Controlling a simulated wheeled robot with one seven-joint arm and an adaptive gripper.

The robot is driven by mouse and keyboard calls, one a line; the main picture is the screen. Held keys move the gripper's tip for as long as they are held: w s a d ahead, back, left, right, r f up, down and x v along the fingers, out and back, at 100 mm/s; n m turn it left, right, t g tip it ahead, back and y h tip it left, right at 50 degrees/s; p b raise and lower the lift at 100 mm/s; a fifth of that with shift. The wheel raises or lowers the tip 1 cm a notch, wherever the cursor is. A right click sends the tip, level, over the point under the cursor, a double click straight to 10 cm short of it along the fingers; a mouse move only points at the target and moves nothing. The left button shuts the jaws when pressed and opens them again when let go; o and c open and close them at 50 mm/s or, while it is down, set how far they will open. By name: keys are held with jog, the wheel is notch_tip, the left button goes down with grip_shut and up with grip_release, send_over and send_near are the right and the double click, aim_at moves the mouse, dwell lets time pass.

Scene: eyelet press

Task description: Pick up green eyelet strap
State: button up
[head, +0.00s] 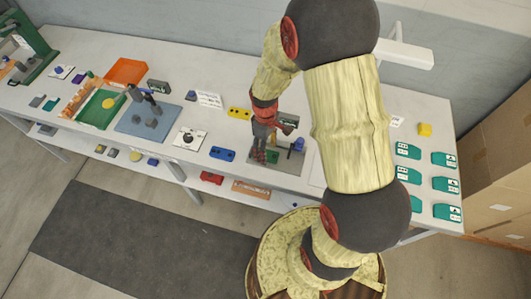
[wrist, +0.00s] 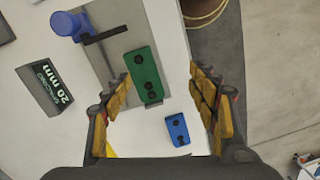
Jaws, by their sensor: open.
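The green eyelet strap (wrist: 144,72) shows in the wrist view as a flat green bar with several dark holes. It lies at the edge of a grey plate (wrist: 103,62), near a dark bar. My gripper (wrist: 160,77) is open and empty, its yellow-padded fingers on either side of the strap in the picture, with the left finger closer to it. I cannot tell the height gap. In the head view my gripper (head: 262,154) hangs over the grey plate (head: 292,167), and a green piece (head: 272,157) shows beside it, partly hidden.
A blue strap (wrist: 178,129) lies close to the green one; it also shows in the head view (head: 222,153). A blue knob (wrist: 67,24) and a "20 mm" block (wrist: 45,88) stand nearby. A yellow strap (head: 239,113) lies behind. The table's front edge is close.

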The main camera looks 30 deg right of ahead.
jog(key=shift+w+d+r+n+t, duration=0.15)
jog(key=shift+w+n+t, duration=0.35)
jog(key=shift+w, duration=0.65)
jog(key=shift+w+r+n, duration=0.1)
jog(key=shift+w+n, duration=0.2)
jog(key=shift+n, duration=0.2)
jog(key=shift+w+d+n, duration=0.1)
jog(key=shift+w+n, duration=0.05)
jog(key=shift+n, duration=0.35)
jog(key=f, duration=0.7)
jog(key=shift+s+d+f+b, duration=0.2)
jog(key=shift+f+b, duration=0.15)
jog(key=shift+f, duration=0.05)
jog(key=shift+c, duration=1.1)
jog(key=c, duration=1)
jog(key=shift+r, duration=0.1)
